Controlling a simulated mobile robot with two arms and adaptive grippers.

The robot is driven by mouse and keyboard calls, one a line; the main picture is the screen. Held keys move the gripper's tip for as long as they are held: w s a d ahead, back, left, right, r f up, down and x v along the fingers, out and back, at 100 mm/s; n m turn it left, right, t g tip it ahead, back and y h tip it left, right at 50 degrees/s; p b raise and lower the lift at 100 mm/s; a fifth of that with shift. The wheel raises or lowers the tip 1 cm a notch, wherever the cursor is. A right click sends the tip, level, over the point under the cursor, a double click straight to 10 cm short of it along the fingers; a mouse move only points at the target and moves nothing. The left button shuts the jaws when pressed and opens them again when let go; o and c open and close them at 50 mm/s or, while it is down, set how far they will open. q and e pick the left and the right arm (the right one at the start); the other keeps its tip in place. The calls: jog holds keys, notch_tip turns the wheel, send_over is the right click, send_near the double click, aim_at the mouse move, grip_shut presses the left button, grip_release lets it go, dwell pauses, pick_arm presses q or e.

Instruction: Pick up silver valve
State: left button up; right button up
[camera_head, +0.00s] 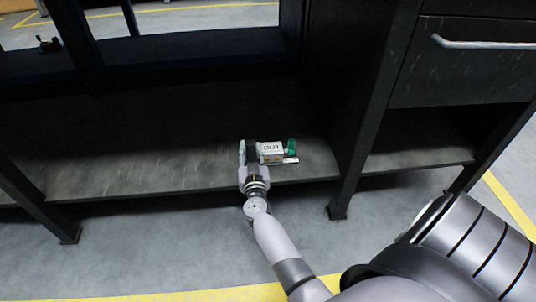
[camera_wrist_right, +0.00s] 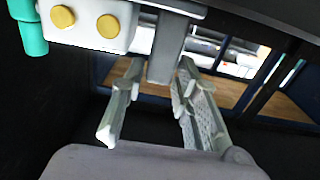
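The silver valve (camera_head: 270,151) lies on the low dark shelf. It has a pale body marked "OUT" and a green part at its right end. In the right wrist view the valve body (camera_wrist_right: 95,22) is at the upper left, with round yellow faces and a teal part at its left. A grey bar of it reaches down toward the space between the fingers. My right gripper (camera_head: 250,152) is at the valve's left end, fingers apart. It also shows open in the wrist view (camera_wrist_right: 157,95). I cannot tell whether a finger touches the bar. My left gripper is not in view.
The shelf (camera_head: 120,150) is bare to the left of the valve. A dark upright post (camera_head: 357,130) stands to the right, with a drawer unit (camera_head: 465,65) beyond it. Another shelf board crosses above and behind. Grey floor lies in front.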

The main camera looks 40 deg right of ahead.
jog(key=shift+b+x, duration=0.4)
jog(key=shift+x, duration=0.95)
jog(key=shift+c, duration=0.4)
grip_shut()
